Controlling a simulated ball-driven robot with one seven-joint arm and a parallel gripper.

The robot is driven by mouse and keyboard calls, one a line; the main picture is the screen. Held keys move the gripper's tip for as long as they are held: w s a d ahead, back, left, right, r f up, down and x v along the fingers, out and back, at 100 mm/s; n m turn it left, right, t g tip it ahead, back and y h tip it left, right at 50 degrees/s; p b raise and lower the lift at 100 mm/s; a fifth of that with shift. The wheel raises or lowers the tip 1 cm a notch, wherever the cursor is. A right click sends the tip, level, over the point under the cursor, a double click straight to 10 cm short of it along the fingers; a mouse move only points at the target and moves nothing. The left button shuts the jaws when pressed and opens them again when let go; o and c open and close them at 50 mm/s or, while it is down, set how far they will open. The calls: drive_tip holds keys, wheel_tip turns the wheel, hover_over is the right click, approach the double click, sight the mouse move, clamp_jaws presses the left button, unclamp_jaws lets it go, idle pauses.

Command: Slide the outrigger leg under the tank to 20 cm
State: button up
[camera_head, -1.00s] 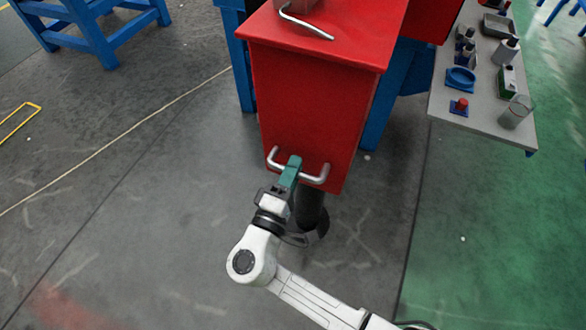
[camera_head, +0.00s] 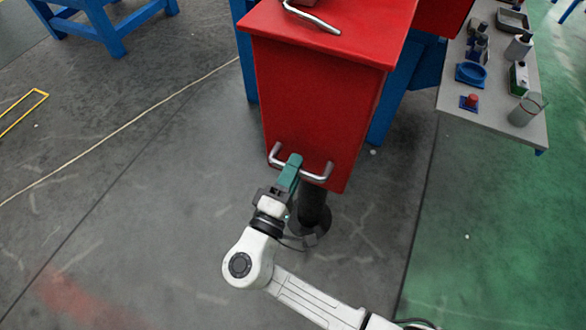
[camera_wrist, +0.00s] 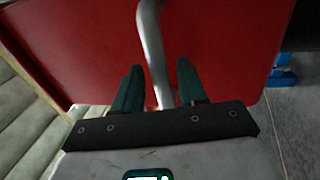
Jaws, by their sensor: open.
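The outrigger leg is a red box-shaped beam (camera_head: 312,120) with a silver bar handle (camera_head: 318,174) on its near end face. A dark round post with a foot (camera_head: 312,215) stands under that end. My gripper (camera_head: 292,165) is at the left-middle part of the handle. In the wrist view, the open green fingers (camera_wrist: 158,85) lie on either side of the handle bar (camera_wrist: 152,50), which runs down between them. Whether either finger touches the bar cannot be told. The red end face (camera_wrist: 220,45) fills the view behind. No tank can be made out.
A bent silver crank (camera_head: 312,18) lies on top of the leg. A grey side table (camera_head: 500,95) with several small items stands at the right. Blue supports (camera_head: 395,105) stand behind the leg. The floor in front and left is clear, with a yellow outline (camera_head: 22,110) at far left.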

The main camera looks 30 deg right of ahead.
drive_tip(key=b+v, duration=0.1)
drive_tip(key=v, duration=0.9)
drive_tip(key=shift+s+a+b, duration=0.25)
drive_tip(key=shift+a+b, duration=0.05)
drive_tip(key=shift+b, duration=0.1)
drive_tip(key=s+d+f+m+g+y+p, duration=0.1)
drive_tip(key=d+f+g+y, duration=0.15)
drive_tip(key=d, duration=0.35)
drive_tip(key=s+d+f+m+g+y, duration=0.1)
drive_tip(key=s+d+f+m+g, duration=0.1)
drive_tip(key=d+g, duration=0.3)
drive_tip(key=s+d+f+m+g+y+p, duration=0.1)
drive_tip(key=d+f+g, duration=0.1)
drive_tip(key=d, duration=0.5)
drive_tip(key=s+f+m+g+y+p, duration=0.1)
drive_tip(key=s+m+y, duration=0.2)
drive_tip(key=s+y, duration=0.8)
drive_tip(key=shift+s+d+f+m+y+p, duration=0.25)
drive_tip(key=shift+s+d+m+y+p, duration=0.05)
drive_tip(key=shift+s+y+p, duration=0.1)
